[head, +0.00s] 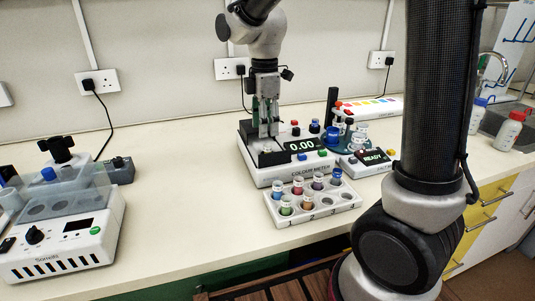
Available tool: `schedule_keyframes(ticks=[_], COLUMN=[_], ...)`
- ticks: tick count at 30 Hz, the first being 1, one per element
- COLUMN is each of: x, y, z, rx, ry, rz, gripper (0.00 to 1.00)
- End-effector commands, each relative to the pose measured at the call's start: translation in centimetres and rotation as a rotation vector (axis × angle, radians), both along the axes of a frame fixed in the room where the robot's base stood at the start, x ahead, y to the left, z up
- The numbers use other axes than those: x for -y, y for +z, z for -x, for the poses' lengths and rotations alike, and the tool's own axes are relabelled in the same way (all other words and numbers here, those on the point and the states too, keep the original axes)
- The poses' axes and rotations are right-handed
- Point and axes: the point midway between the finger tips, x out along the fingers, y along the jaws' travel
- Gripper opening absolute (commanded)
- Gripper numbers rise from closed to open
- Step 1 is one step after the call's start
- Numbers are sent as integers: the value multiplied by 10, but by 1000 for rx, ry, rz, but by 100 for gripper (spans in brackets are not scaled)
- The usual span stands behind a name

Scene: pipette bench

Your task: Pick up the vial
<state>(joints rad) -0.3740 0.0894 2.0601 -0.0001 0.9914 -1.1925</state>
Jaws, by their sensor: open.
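My gripper (268,132) points down over the left part of the white colour meter (280,174), whose display reads 0.00. Its fingers are apart, with the tips close above the dark top of the meter. I cannot tell whether a vial stands between or below them. In front of the meter is a white numbered rack (316,218) with several small capped vials. They include a green one (286,206), an orange one (306,201), a purple one (318,184) and a blue-capped one (336,178). Some rack holes at the front right are empty.
A white machine with a clear lid (60,250) is at the left. Red- and blue-capped bottles (509,132) stand by the sink. The bench between machine and rack is clear.

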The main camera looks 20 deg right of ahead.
Motion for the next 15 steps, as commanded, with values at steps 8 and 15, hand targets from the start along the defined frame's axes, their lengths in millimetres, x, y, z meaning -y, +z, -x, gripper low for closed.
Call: schedule_keyframes(ticks=[8, 15], x=[5, 7], y=[-38, -68], z=[1, 1], rx=[-4, -2], ry=[-2, -2], rz=[2, 1], gripper=[47, 47])
